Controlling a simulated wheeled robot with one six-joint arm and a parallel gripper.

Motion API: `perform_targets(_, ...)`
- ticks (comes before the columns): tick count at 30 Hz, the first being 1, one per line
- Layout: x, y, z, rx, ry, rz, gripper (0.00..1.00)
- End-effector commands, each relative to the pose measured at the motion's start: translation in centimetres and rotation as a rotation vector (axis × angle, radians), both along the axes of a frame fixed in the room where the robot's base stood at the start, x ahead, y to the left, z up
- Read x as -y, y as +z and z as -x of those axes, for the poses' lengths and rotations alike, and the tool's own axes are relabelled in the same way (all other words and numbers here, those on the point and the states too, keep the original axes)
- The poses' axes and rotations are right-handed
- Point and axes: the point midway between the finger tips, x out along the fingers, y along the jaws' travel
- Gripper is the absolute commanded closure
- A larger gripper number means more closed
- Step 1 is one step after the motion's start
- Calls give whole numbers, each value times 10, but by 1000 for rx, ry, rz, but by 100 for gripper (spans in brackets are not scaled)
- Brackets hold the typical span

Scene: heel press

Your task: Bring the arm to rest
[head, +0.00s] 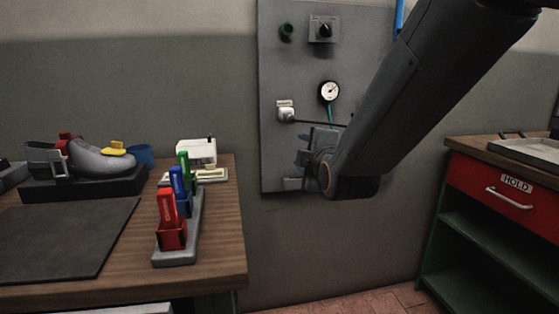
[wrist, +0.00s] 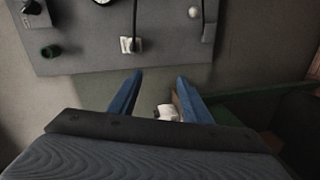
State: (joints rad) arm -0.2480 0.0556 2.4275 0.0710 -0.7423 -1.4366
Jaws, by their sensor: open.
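My arm comes down from the upper right of the head view, in front of a grey wall panel (head: 290,75). The gripper's fingers are hidden behind my arm there. In the wrist view my gripper (wrist: 158,88) shows two blue fingers, apart from each other, with nothing held between them. The wall panel (wrist: 90,57) lies beyond the fingertips in that view. A small white object (wrist: 167,112) shows between the fingers, farther off; I cannot tell what it is.
The panel carries a gauge (head: 329,91), a black knob (head: 325,30) and a white switch (head: 286,111). Left is a wooden bench (head: 225,235) with a grey shoe (head: 100,158) and a rack (head: 178,252) of coloured holders. Right is a cabinet with a red HOLD drawer (head: 480,185). Floor between is clear.

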Motion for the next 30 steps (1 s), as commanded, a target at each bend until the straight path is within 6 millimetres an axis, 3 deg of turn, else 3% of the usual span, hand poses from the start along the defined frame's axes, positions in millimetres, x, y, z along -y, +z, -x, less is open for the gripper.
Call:
perform_targets(7, 14, -41, 22, -237, -66, -160, 56)
perform_targets(11, 25, -71, 46, -420, -145, -283, 56)
perform_targets(14, 37, -100, 79, -607, -255, -405, 56)
perform_targets(19, 58, -141, 151, -919, -527, -603, 56)
perform_targets(24, 72, -159, 212, -1110, -776, -719, 56)
perform_targets(30, 82, -166, 266, -1242, -1018, -792, 56)
